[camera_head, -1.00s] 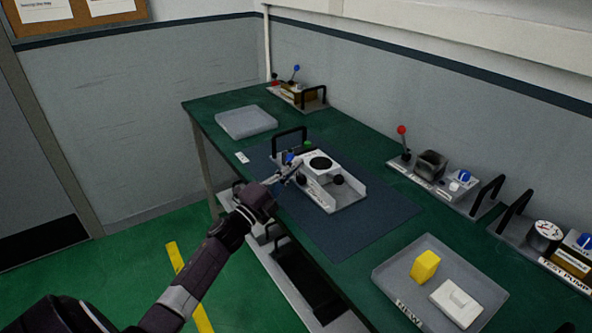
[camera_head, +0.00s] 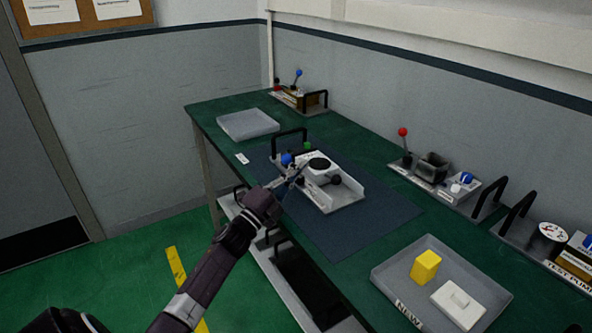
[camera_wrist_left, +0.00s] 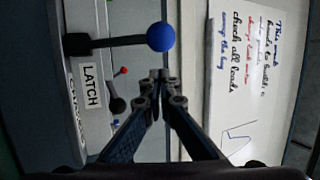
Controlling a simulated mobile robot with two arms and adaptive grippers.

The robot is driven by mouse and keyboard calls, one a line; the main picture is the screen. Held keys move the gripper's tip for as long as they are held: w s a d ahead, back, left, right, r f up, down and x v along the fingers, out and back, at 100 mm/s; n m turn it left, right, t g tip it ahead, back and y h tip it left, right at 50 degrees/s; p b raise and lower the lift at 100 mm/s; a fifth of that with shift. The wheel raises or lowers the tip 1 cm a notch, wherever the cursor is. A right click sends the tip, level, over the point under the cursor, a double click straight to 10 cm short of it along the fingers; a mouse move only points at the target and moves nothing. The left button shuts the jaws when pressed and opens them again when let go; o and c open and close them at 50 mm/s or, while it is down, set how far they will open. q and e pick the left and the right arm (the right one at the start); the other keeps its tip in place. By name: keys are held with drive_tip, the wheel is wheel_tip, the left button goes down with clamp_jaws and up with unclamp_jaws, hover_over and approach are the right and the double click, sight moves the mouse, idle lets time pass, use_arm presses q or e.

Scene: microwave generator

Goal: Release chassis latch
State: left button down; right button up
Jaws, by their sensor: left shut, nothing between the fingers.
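The chassis is a light grey unit (camera_head: 345,196) on a dark mat on the green bench, with a black handle at its back left. A blue ball knob (camera_head: 287,159) is at its left side. In the left wrist view the blue knob (camera_wrist_left: 161,37) ends a dark horizontal lever (camera_wrist_left: 105,42), above a "LATCH" label (camera_wrist_left: 90,86). My left gripper (camera_head: 298,171) is shut and empty beside the knob. In the left wrist view its closed fingertips (camera_wrist_left: 160,77) are just below the knob, with a visible gap. My right gripper is not in view.
A grey tray (camera_head: 387,269) marked "NEW" holds a yellow block (camera_head: 425,267) and a white part (camera_head: 458,303) at front right. A grey empty-looking tray (camera_head: 247,124) lies at back left. Panels with levers and handles line the wall. The mat (camera_head: 385,220) right of the chassis is clear.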

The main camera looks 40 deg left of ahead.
use_arm(q)
drive_tip(key=v, duration=0.2)
drive_tip(key=b+v, duration=0.1)
drive_tip(key=v, duration=0.3)
drive_tip(key=shift+d+f, duration=0.1)
drive_tip(key=shift+d, duration=0.25)
drive_tip(key=shift+s+d+f+b, duration=0.1)
drive_tip(key=shift+s+b, duration=0.15)
drive_tip(key=shift+s, duration=0.35)
drive_tip(key=shift+s+d+f+b, duration=0.1)
drive_tip(key=shift+s+b, duration=0.15)
drive_tip(key=shift+s, duration=0.7)
drive_tip(key=shift+s+a, duration=0.1)
drive_tip(key=shift+s, duration=0.15)
drive_tip(key=shift+s+a+f, duration=0.1)
drive_tip(key=shift+f, duration=0.05)
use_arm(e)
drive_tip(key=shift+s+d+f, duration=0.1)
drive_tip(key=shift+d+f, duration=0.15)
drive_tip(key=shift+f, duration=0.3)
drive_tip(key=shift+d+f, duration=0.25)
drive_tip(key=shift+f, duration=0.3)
